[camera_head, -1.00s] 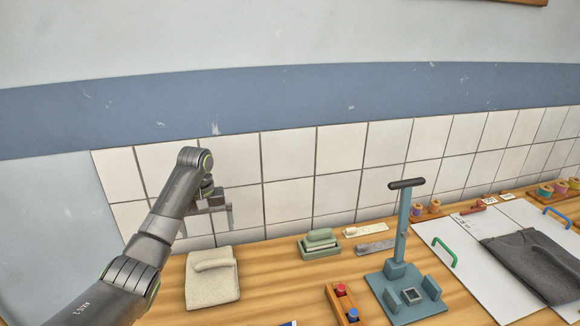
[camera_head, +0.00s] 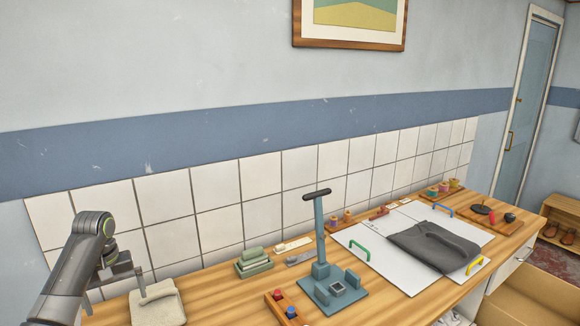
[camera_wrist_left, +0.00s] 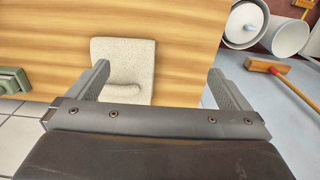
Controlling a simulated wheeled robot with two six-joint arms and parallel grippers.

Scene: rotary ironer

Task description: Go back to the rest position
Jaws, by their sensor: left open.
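My left gripper (camera_head: 115,283) is at the lower left of the head view, over the left end of the wooden table (camera_head: 225,300). In the left wrist view its two fingers (camera_wrist_left: 158,82) stand wide apart with nothing between them touching. A beige cloth-like pad (camera_head: 158,303) with a rolled piece on top lies on the table just right of and below the gripper; it also shows in the left wrist view (camera_wrist_left: 125,62). The gripper appears apart from it. My right gripper is in neither view.
A green box (camera_head: 254,263), a teal stand with a black handle (camera_head: 319,232) and a red-and-blue button block (camera_head: 284,307) stand on the table. A dark garment (camera_head: 432,247) lies on white boards (camera_head: 372,258). The tiled wall (camera_head: 210,190) is close behind. A white bucket (camera_wrist_left: 291,35) is beside the table.

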